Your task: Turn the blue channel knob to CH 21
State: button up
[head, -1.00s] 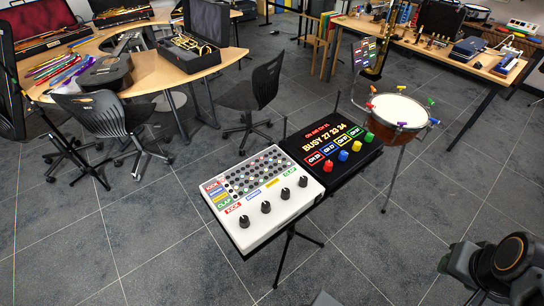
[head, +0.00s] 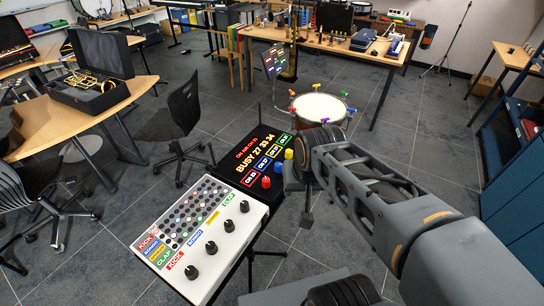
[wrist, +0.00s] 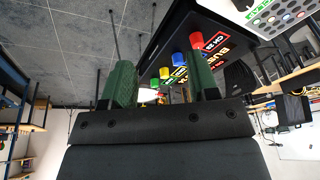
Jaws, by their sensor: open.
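The black channel unit (head: 228,167) stands on a stand and shows a lit display with "BUSY 27 33 34" and a row of coloured channel windows; their small numbers are hard to read. The blue knob (head: 278,168) sits between the red knob (head: 266,182) and the yellow knob (head: 289,154). The green knob is hidden by my arm in the head view. In the wrist view the blue knob (wrist: 179,60) shows between my fingers, beyond them. My gripper (wrist: 160,80) is open and empty, apart from the knobs, at the unit's knob side.
A white drum machine (head: 200,235) with black knobs adjoins the unit. A drum (head: 320,107) stands just behind, close to my arm. A table with instruments (head: 335,45) is at the back. Chairs (head: 183,115) stand at the left. The floor between is clear.

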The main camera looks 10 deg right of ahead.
jog(key=w+r+m+g+b, duration=0.1)
jog(key=w+r+m+b, duration=0.15)
jog(key=w+m, duration=0.8)
jog(key=m+g+b, duration=0.2)
jog(key=m+b, duration=0.2)
jog(key=m, duration=0.6)
send_near(278, 164)
notch_tip(278, 164, down, 10)
jog(key=shift+f+b, duration=0.1)
jog(key=shift+b, duration=0.6)
jog(key=shift+c, duration=0.4)
jog(key=c, duration=0.8)
jog(key=shift+c, duration=0.2)
